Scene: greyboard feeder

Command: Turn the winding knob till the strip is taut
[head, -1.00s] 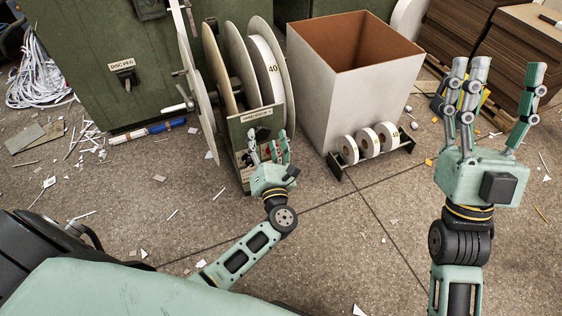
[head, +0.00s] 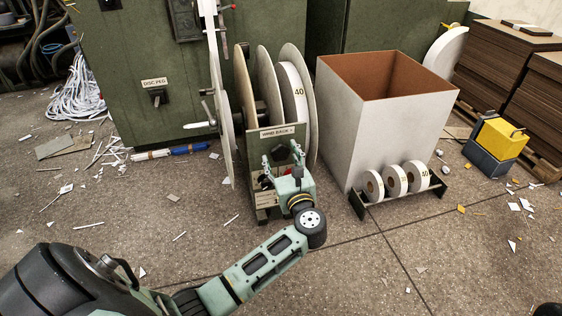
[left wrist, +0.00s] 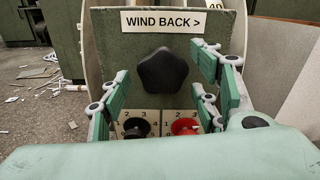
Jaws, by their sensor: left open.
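The winding knob is a black lobed knob (left wrist: 163,74) under a "WIND BACK >" label on a green panel (left wrist: 115,55). My left gripper (head: 282,158) is open in front of the panel. In the left wrist view its fingers (left wrist: 162,88) stand apart to the left and right of the knob, with no clear contact. A white roll marked 40 (head: 296,90) sits between the stand's discs. I cannot tell how taut the strip is. My right gripper is out of view.
Below the winding knob sit a black dial (left wrist: 135,126) and a red dial (left wrist: 184,125) with numbers, close to the fingers. A large white bin (head: 350,125) and a rack of small rolls (head: 395,180) stand to the right. Paper scraps litter the floor.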

